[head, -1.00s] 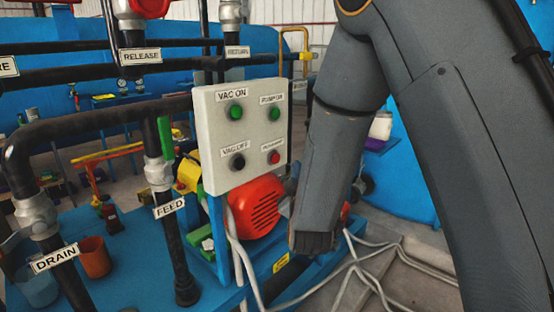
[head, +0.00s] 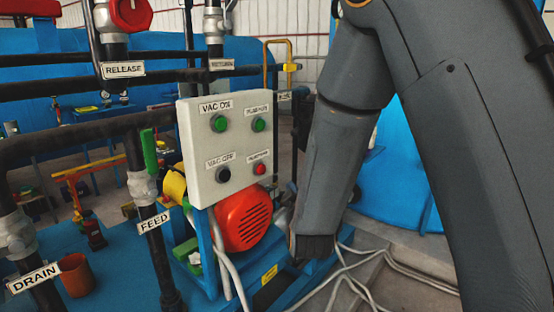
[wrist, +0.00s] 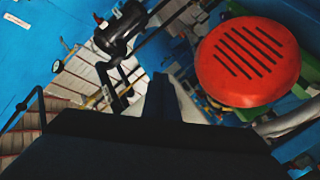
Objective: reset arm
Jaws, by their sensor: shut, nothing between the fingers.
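My arm hangs down the right side of the head view, in front of the floor and a blue tank. Its lower end is right of the red motor cover (head: 243,219); my fingers cannot be made out there. In the wrist view my gripper (wrist: 161,88) is shut and empty, its dark fingers together at the centre. The red slotted cover (wrist: 248,61) is to their right, apart from them in the picture. The control panel (head: 226,189) stands left of my arm with two green buttons, a black one and a red one.
Dark pipes labelled RELEASE (head: 123,69), FEED (head: 154,222) and DRAIN (head: 34,278) stand at the left. An orange cup (head: 76,275) is on the blue base. White cables (head: 405,276) cross the floor at the lower right. A blue tank (head: 405,190) is behind my arm.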

